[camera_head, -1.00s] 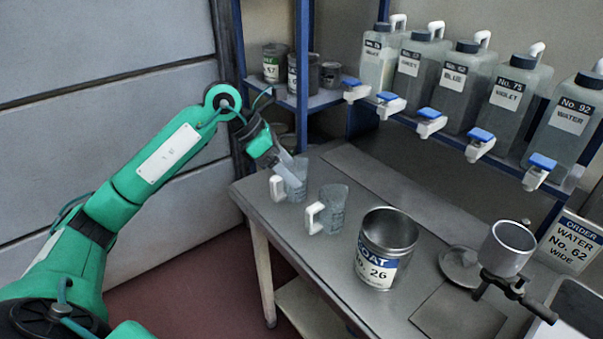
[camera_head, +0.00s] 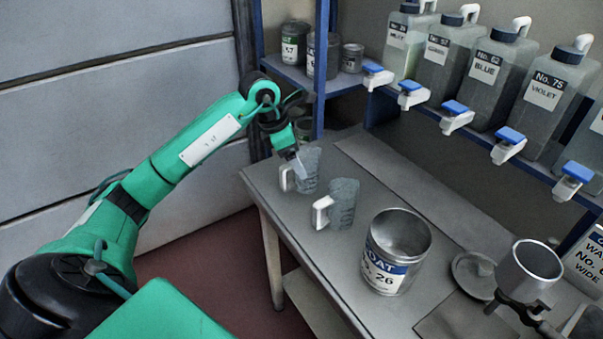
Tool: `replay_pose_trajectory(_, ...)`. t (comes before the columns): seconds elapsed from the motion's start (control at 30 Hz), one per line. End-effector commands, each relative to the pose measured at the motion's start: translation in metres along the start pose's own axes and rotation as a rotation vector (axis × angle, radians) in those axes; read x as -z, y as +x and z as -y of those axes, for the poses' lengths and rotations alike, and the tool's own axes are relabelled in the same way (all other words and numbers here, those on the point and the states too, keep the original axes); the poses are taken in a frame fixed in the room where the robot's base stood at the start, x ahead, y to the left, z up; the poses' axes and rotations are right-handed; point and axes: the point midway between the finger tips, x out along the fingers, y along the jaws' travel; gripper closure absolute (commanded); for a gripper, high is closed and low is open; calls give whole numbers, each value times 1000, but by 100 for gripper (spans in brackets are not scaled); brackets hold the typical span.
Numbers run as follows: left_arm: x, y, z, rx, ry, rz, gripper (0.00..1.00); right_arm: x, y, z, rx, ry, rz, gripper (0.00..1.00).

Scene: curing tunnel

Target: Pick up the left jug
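The left jug (camera_head: 309,169) is a clear grey measuring jug with a white handle, upright near the far left corner of the grey table. My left gripper (camera_head: 299,168) reaches down at this jug, its fingertips over the handle side. I cannot tell whether the fingers touch the handle or how far apart they are. A second, similar jug (camera_head: 343,203) stands upright to the right and nearer, its white handle facing left. My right gripper is not in view.
An open can (camera_head: 385,278) marked No. 26 stands right of the jugs. A clamped cup (camera_head: 530,268) is at the right. Labelled bottles (camera_head: 493,77) with blue-topped taps (camera_head: 458,117) line the rack above the table. Small cans (camera_head: 293,44) sit on a blue-framed shelf.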

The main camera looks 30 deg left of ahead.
Motion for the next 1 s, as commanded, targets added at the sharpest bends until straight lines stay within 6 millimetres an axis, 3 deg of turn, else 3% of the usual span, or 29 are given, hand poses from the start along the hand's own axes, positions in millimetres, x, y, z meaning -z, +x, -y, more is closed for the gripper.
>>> replay_pose_trajectory(0.3,3,42,3,3,-1,0,19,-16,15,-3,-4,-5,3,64)
replay_pose_trajectory(0.57,3,46,2,1,1,0,19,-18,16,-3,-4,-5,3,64)
replay_pose_trajectory(0.6,3,46,2,1,1,0,21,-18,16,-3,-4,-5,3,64)
replay_pose_trajectory(0.83,3,46,2,1,1,0,66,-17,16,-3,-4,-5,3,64)
replay_pose_trajectory(1.0,3,45,2,0,1,0,68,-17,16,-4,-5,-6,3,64)
